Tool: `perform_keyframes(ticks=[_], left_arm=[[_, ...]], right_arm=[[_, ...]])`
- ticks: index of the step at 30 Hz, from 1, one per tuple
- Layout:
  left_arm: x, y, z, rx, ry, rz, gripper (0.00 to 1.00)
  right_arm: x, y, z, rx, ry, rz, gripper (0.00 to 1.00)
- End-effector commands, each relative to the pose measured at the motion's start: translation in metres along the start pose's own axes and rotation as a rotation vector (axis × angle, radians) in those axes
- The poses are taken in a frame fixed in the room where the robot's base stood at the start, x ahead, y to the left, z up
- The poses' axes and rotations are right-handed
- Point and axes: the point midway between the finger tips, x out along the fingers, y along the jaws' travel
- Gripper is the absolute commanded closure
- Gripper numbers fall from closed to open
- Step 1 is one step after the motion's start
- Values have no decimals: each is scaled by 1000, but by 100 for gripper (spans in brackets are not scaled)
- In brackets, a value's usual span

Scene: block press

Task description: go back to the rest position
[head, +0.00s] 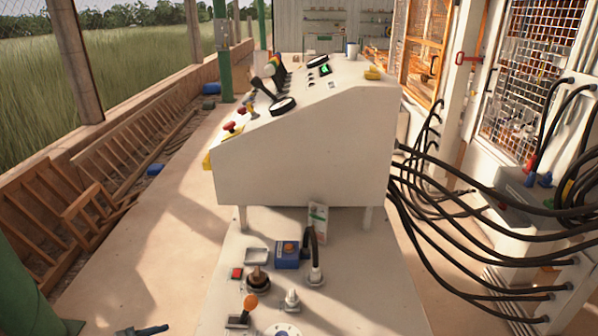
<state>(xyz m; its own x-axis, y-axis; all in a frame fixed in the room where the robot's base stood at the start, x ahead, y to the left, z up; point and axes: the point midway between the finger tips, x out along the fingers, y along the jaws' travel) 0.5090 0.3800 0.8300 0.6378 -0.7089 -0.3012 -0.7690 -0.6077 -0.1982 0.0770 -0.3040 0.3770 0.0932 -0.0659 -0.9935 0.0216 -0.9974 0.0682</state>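Neither of my grippers can be made out in the head view. On that panel are a lever with an orange ball (250,302), a red button (237,273), a blue box (287,255) and a black curved handle (312,255).
Thick black cables (450,215) run from the console's right side to a grey box (515,190). Wooden frames (95,170) line the left side. A dark blue object (150,329) shows at the bottom edge, unclear what. The floor (150,235) left of the console is mostly clear.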

Motion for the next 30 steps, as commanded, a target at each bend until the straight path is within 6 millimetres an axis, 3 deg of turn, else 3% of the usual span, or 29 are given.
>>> perform_keyframes(ticks=[11,16,19,23,27,30], left_arm=[[2,5,88,-119,-19,-293,43],[-4,22,148,-192,-99,-446,43],[-10,43,192,-248,-182,-537,43],[-23,94,264,-350,-356,-647,43],[-40,173,335,-466,-586,-703,43],[-53,240,373,-548,-752,-696,43]], right_arm=[[3,11,-11,-4,14,12,43],[4,16,-11,-6,14,17,43],[5,15,-7,-6,11,16,43],[6,10,-3,-4,6,11,43],[8,3,-3,-1,6,4,43],[8,0,-3,0,6,0,43]])
